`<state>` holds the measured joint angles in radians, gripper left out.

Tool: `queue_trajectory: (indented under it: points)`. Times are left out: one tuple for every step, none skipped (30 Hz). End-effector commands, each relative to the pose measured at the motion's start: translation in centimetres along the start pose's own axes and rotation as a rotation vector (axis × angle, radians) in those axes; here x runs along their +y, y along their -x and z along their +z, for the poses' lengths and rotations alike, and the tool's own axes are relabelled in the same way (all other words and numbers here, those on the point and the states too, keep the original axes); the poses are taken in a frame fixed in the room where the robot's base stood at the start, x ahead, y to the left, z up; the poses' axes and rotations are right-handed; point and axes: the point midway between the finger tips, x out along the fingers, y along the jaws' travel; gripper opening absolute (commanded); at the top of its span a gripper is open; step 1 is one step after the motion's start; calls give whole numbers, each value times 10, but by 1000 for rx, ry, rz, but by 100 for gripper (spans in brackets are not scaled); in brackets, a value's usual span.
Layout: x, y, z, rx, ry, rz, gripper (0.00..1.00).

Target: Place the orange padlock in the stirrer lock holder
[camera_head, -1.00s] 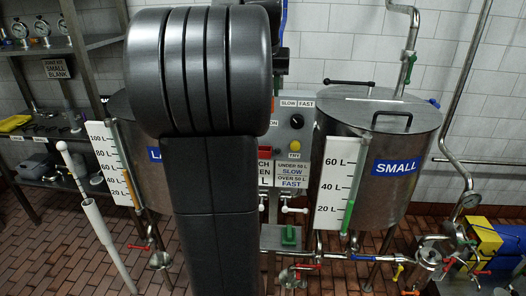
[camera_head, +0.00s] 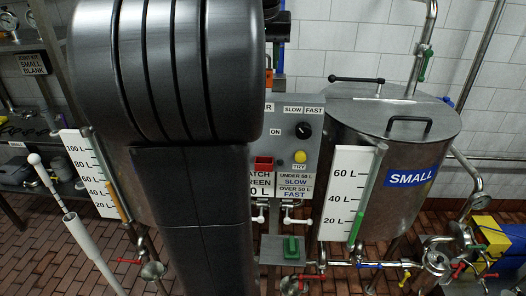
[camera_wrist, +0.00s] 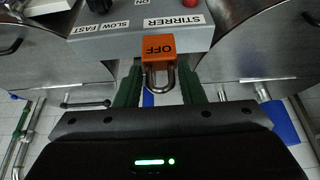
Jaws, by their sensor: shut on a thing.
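The orange padlock (camera_wrist: 158,46), marked OFF, is between the green fingers of my gripper (camera_wrist: 161,78) in the wrist view. Its metal shackle points toward the palm. My gripper is shut on it. Behind it is the grey stirrer control panel (camera_wrist: 110,40), its lettering upside down in this view. In the head view, a small orange patch (camera_head: 269,78) shows above the panel beside my arm; it looks like the padlock. A red box-like holder (camera_head: 263,163) is on the panel front; I cannot tell for certain that it is the stirrer lock holder.
The small steel tank (camera_head: 400,150) with a lid handle stands right of the panel. A black knob (camera_head: 303,131) and yellow button (camera_head: 299,157) sit on the panel. Pipes and valves run low at the right. A shelf (camera_head: 20,80) stands at the left. My arm hides much of the left tank.

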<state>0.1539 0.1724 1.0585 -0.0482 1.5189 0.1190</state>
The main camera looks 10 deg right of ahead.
Motion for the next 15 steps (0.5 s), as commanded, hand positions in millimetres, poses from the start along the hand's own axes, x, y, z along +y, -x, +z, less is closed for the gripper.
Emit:
queue_trajectory:
  points:
    - [0,-14,7,-5,0,1,7]
    - [0,-21,10,-5,0,1,7]
    - [0,-31,14,-6,0,1,7]
    - [0,-39,17,-6,0,1,7]
    - [0,-46,20,-6,0,1,7]
    - [0,-56,24,-6,0,1,7]
    - [0,-64,27,-7,0,1,7]
    - [0,-71,30,-7,0,1,7]
    - [0,-81,34,-7,0,1,7]
    - [0,-88,37,-6,0,1,7]
    - [0,-96,41,-6,0,1,7]
    - [0,-106,45,-7,0,1,7]
    - [0,-113,48,-7,0,1,7]
    - [0,-121,51,-7,0,1,7]
    - [0,-130,56,-7,1,1,7]
